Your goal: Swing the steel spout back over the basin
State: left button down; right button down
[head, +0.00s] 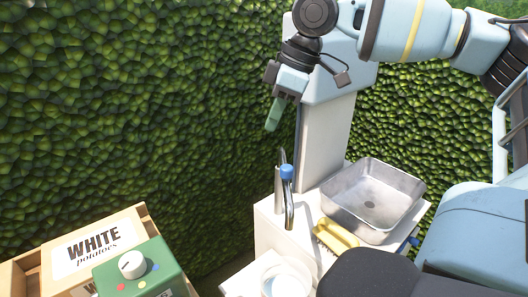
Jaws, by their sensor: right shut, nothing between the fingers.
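The steel spout (290,208) is part of a tap with a blue knob (287,171) at the left of the white sink stand. The spout points toward the near side, left of the steel basin (410,186) and not over it. The basin is a shallow rectangular tray and looks empty. My right gripper (271,128) is shut and empty, with green fingertips pointing down. It appears above the tap in the picture, apart from it. My left gripper is not in view.
A yellow-handled brush (338,234) lies in front of the basin. A white round container (287,277) stands nearer. At lower left are a crate labelled "WHITE potatoes" (92,246) and a green box with a white knob (145,272). A leafy hedge (130,110) closes the back.

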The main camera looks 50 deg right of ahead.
aim_at(284, 180)
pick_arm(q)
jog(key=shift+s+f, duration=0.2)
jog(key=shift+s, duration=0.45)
pick_arm(e)
jog(key=shift+s, duration=0.15)
